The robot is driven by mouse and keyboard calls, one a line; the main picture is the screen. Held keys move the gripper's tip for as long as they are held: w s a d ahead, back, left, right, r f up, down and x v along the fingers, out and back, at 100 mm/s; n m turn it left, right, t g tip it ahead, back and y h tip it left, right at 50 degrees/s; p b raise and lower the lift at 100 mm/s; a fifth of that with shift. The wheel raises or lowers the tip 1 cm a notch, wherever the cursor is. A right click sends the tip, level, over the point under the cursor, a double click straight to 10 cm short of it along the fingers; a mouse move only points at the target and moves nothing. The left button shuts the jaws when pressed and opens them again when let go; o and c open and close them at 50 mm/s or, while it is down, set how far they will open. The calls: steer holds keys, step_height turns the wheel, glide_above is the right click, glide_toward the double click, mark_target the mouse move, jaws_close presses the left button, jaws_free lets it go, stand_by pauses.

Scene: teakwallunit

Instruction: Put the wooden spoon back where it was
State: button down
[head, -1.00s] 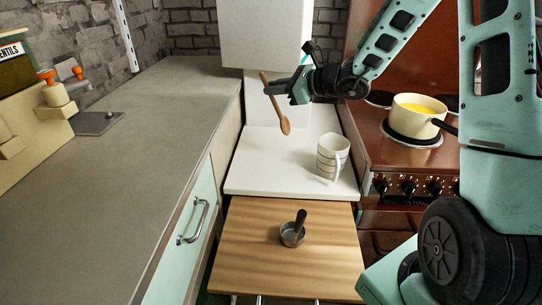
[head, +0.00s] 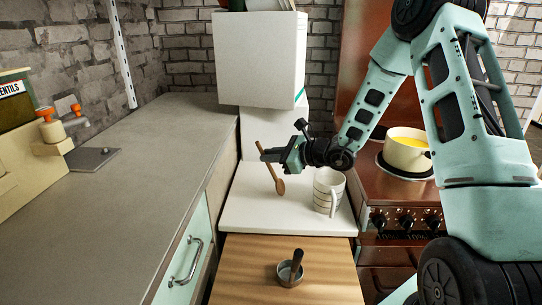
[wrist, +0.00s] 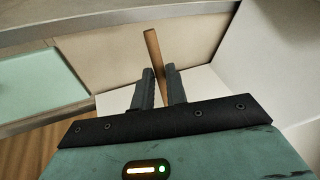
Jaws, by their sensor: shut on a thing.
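The wooden spoon (head: 279,185) hangs from my gripper (head: 268,157) in the head view, tilted, with its bowl end down near the white counter (head: 245,215). I cannot tell whether the bowl touches the counter. My gripper is shut on the spoon's handle. In the wrist view, the handle (wrist: 153,55) sticks up beyond the two dark fingers (wrist: 160,88); the bowl is hidden there. A striped white mug (head: 328,192) stands on the white counter to the right of the spoon.
A yellow-filled pot (head: 405,152) stands on the brown stove (head: 400,190) at the right. A small metal cup (head: 287,275) with a dark handle is on the pulled-out wooden board (head: 240,262) in front. A white box-like unit (head: 258,60) rises behind. The grey worktop (head: 150,165) at left is largely clear.

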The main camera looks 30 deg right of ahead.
steer(key=shift+f, duration=0.2)
steer(key=c, duration=1.4)
jaws_free()
steer(key=shift+r, duration=0.1)
steer(key=shift+r, duration=0.1)
